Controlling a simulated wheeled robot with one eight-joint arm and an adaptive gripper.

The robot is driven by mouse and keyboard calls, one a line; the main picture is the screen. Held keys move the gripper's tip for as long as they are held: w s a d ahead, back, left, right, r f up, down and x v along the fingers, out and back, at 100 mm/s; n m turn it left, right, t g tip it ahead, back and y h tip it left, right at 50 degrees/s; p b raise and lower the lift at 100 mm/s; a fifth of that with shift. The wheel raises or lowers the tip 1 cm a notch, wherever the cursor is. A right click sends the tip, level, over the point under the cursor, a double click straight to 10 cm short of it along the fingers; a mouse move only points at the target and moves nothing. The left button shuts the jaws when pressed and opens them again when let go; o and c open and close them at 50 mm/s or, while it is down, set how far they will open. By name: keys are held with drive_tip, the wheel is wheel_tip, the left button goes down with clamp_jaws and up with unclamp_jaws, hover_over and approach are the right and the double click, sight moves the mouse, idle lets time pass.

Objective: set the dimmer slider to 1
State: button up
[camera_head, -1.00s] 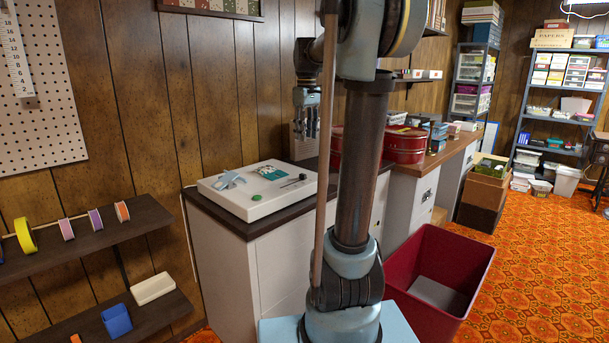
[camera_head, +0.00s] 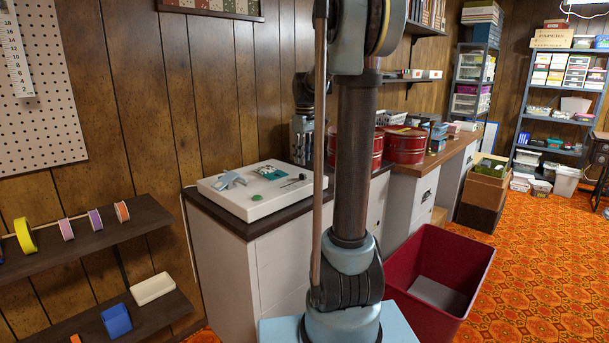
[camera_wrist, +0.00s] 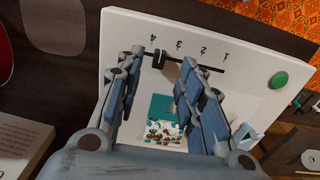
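The dimmer is a black slot with a small dark slider knob (camera_wrist: 159,59) on the white panel (camera_wrist: 118,38). In the wrist view, the marks 4, 3, 2, 1 run left to right and appear upside down. The knob is near the 4 end. My gripper (camera_wrist: 162,62) is open, with its fingers on either side of the knob in the picture; I cannot tell whether they touch it. In the head view, the panel (camera_head: 236,205) lies on the cabinet.
The panel also carries a green button (camera_wrist: 280,81), a teal patterned patch (camera_wrist: 160,107) and a light blue part (camera_head: 229,180). Red round tins (camera_head: 405,146) stand to the right of the gripper. The wood-panelled wall (camera_head: 217,100) is close behind.

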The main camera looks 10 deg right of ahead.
sight(305, 175)
drive_tip(key=shift+f, duration=3.4)
clamp_jaws()
